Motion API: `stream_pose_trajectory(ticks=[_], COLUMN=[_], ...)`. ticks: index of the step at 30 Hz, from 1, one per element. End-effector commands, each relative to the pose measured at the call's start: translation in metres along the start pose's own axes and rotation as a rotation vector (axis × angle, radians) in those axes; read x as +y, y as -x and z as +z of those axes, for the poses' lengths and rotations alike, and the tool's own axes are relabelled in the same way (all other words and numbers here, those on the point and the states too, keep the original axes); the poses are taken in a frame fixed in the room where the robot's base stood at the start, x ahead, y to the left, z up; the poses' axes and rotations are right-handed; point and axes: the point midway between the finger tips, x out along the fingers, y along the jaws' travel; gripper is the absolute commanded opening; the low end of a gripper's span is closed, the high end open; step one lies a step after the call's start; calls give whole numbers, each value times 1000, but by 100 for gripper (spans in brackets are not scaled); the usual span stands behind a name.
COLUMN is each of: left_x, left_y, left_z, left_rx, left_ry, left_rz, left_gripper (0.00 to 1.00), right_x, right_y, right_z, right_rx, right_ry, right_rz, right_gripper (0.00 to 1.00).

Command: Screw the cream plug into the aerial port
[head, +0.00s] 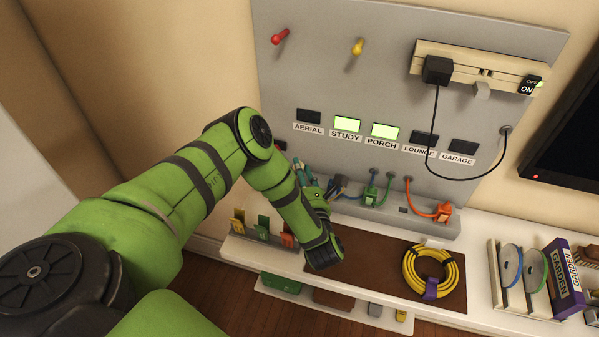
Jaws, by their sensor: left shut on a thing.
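My left gripper (306,182) shows partly behind my green forearm, low in front of the grey wall panel, below the AERIAL label (308,129). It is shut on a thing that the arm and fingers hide. I cannot make out a cream plug anywhere in view. The aerial port itself is not visible; the gripper and wrist cover the area below its label. The small display (309,116) above that label is dark. My right gripper is not in view.
STUDY (347,124) and PORCH (384,131) displays glow green. Blue, green (371,192) and orange (443,211) cables plug in right of the gripper. A yellow cable coil (434,255) lies on the brown mat (375,262). Spools and a GARDEN box (563,279) stand at right.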

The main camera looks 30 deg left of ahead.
Motion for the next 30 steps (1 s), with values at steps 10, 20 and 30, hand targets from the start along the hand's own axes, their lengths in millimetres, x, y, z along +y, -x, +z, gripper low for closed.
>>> stream_pose_trajectory(ticks=[10, 20, 30], left_x=[-3, -6, -8], left_y=[0, 0, 0], left_z=[-9, -16, -23], left_rx=[0, 0, 0], left_ry=[0, 0, -1], left_rz=[0, 0, 0], left_gripper=[0, 0, 0], right_x=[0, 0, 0], right_y=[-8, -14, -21], right_z=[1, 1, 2], right_rx=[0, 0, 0], right_ry=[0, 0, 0], right_rz=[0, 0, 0], right_gripper=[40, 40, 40])
